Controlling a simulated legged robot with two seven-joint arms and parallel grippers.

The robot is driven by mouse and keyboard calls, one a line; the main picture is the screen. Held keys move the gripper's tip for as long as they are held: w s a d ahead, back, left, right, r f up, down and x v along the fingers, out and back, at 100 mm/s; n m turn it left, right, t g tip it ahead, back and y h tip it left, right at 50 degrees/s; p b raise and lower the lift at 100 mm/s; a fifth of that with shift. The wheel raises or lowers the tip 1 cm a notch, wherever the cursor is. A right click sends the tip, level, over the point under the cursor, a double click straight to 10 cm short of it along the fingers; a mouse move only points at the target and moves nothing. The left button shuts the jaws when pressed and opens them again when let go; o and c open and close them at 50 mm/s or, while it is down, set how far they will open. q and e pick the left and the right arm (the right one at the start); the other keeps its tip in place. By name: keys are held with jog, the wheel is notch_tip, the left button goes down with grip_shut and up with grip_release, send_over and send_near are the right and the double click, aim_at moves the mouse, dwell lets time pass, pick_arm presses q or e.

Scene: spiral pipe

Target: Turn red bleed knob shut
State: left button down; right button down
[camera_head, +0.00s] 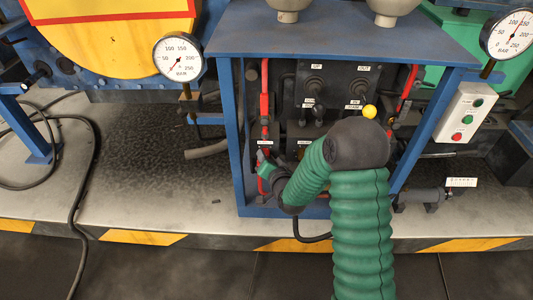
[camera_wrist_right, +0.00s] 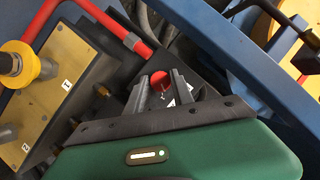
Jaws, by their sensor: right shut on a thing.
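In the right wrist view the red bleed knob (camera_wrist_right: 160,81) sits between the two dark fingers of my right gripper (camera_wrist_right: 160,92), which is shut on it. The knob's front and top show; its base is hidden behind the fingers. In the head view my green right arm reaches into the blue frame, with the right gripper (camera_head: 263,163) at the lower left of the dark valve panel (camera_head: 318,88). I cannot make out the knob there. My left gripper is in neither view.
Red pipes (camera_head: 265,90) run inside the blue frame (camera_head: 232,125). A pressure gauge (camera_head: 178,56) stands left, and a button box (camera_head: 465,113) is at right. A yellow ball knob (camera_head: 369,111) shows just above my forearm. Black hoses lie on the left floor.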

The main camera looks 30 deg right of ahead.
jog(key=shift+w+a+f+n+g+h+p, duration=0.15)
jog(key=shift+n+g+h+p, duration=0.75)
jog(key=shift+n+p, duration=1.1)
jog(key=shift+s+a+r+n+g+h+p, duration=0.15)
jog(key=shift+n+g+h+p, duration=0.75)
jog(key=shift+p, duration=1.9)
jog(key=shift+w+a+f+n+g+h+p, duration=0.15)
jog(key=shift+n+g+h+p, duration=0.45)
jog(key=shift+n+h+p, duration=1.05)
jog(key=shift+y+p, duration=0.45)
jog(key=shift+p, duration=0.3)
jog(key=c, duration=1.1)
grip_release()
jog(key=shift+c, duration=0.2)
jog(key=shift+o, duration=0.2)
jog(key=shift+r, duration=0.2)
